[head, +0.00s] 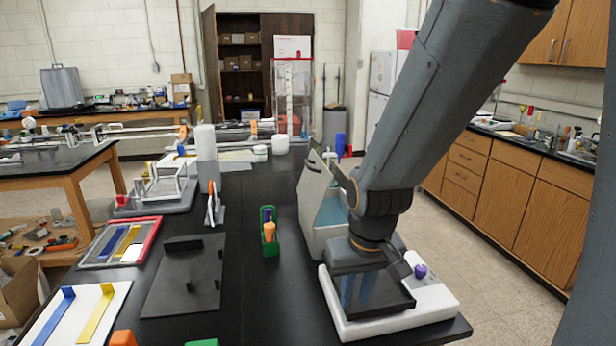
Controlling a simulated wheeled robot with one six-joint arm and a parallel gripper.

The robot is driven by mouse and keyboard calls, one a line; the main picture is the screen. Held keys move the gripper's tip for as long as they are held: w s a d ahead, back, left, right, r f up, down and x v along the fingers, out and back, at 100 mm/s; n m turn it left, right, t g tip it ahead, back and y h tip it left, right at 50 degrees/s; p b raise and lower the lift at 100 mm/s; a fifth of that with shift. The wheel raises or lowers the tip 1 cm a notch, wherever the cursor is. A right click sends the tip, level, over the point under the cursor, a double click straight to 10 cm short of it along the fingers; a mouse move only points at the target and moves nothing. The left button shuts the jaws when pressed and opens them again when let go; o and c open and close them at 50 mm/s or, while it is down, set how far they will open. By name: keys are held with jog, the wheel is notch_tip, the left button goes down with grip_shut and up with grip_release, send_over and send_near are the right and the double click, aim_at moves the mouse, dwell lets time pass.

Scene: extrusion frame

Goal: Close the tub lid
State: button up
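A beige-grey tub (316,236) stands on the black bench, left of my arm. A tall pale panel, which looks like its lid (312,188), stands up steeply at its left side. A teal-blue surface shows inside the tub, and my arm hides its right part. My gripper (358,291) points down in front of the tub, over a white device with a dark top. Two bluish fingers show with a gap between them, and nothing is visible in the gap. It appears apart from the lid.
The white device (398,321) with a purple knob (420,271) is at the bench's front right. A green holder (269,243) stands left of the tub. A black plate with pegs (184,278) and a red-framed tray (117,242) lie farther left. Bare bench lies between.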

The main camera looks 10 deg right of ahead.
jog(key=shift+n, duration=0.3)
jog(key=w+r, duration=0.1)
jog(key=w, duration=0.3)
jog(key=w+a+r+b, duration=0.1)
jog(key=w, duration=0.3)
jog(key=w+r, duration=0.2)
jog(key=w, duration=0.2)
jog(key=shift+w+a+r, duration=0.1)
jog(key=shift+w+a, duration=0.05)
jog(key=shift+a, duration=0.25)
grip_shut()
jog(key=w+a+r+m+t+h+b, duration=0.15)
jog(key=w+a+r, duration=0.25)
jog(key=w+r, duration=0.8)
jog(key=w+a+r+h+b, duration=0.3)
jog(key=w+a+r, duration=0.2)
jog(key=w+r, duration=0.7)
jog(key=d+p+x, duration=0.1)
jog(key=p+x, duration=0.3)
jog(key=x, duration=1.1)
jog(key=shift+w+d+r, duration=0.25)
jog(key=shift+w+d, duration=0.05)
jog(key=shift+d, duration=0.05)
